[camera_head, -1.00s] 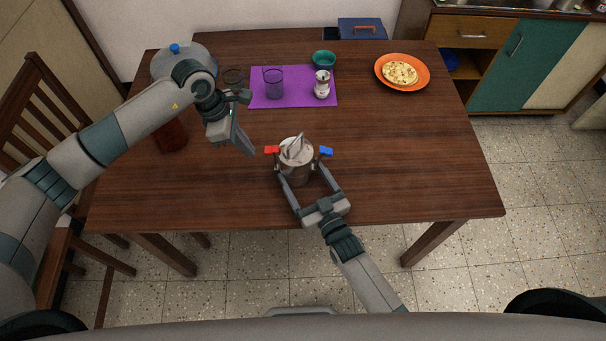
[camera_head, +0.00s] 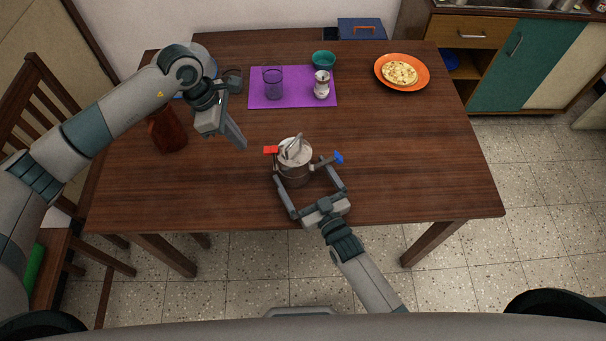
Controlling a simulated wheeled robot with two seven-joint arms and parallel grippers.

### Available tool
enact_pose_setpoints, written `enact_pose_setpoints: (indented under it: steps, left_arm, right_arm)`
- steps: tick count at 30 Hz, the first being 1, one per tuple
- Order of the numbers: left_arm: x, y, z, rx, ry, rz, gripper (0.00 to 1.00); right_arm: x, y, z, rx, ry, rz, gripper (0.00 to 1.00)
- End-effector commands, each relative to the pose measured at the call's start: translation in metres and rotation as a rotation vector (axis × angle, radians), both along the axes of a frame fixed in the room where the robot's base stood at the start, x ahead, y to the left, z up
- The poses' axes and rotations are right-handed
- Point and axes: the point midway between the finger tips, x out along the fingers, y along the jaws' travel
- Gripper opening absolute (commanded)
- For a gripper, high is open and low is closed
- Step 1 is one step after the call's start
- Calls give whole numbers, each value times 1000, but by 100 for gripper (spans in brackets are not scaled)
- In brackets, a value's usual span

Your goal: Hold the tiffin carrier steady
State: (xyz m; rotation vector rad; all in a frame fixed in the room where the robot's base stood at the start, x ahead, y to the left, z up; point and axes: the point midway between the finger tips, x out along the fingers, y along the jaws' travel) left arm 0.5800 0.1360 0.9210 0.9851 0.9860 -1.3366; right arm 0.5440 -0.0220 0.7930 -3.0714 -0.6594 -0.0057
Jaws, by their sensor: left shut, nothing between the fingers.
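The steel tiffin carrier (camera_head: 294,160) stands upright near the table's front middle. A red-ended latch (camera_head: 271,150) is on its left and a blue-ended latch (camera_head: 338,157) sticks out on its right. My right gripper (camera_head: 304,176) reaches in from the front with one finger on each side of the carrier. Its fingers are spread; the right finger stands apart from the carrier, and I cannot tell whether the left one touches. My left gripper (camera_head: 241,144) is shut and empty, above the table to the upper left of the carrier.
The wooden table (camera_head: 420,150) is clear to the right. Behind are a purple mat (camera_head: 255,99) with a glass (camera_head: 273,84) and a shaker (camera_head: 321,86), a teal bowl (camera_head: 324,60) and an orange plate (camera_head: 420,82) with flatbread. A brown-red jug (camera_head: 166,132) stands below my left arm.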

Motion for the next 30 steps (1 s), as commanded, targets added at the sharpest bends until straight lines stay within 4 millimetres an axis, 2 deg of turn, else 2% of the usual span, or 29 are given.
enact_pose_setpoints:
  steps: [7, 11, 17, 24, 30]
  left_arm:
    - [0, 0, 0, 0, 0, 0, 0]
    - [0, 0, 0, 0, 0, 0, 0]
    - [0, 0, 0, 0, 0, 0, 0]
    - [0, 0, 0, 0, 0, 0, 0]
    - [0, 0, 0, 0, 0, 0, 0]
  right_arm:
    - [-4, -2, -3, -2, 5, 0, 100]
    - [-13, -6, -3, -2, 6, 0, 100]
    - [-39, -17, -3, -1, 5, 0, 100]
    - [-77, -35, -2, -2, 4, 1, 100]
    - [-101, -46, -2, 0, 3, 0, 100]
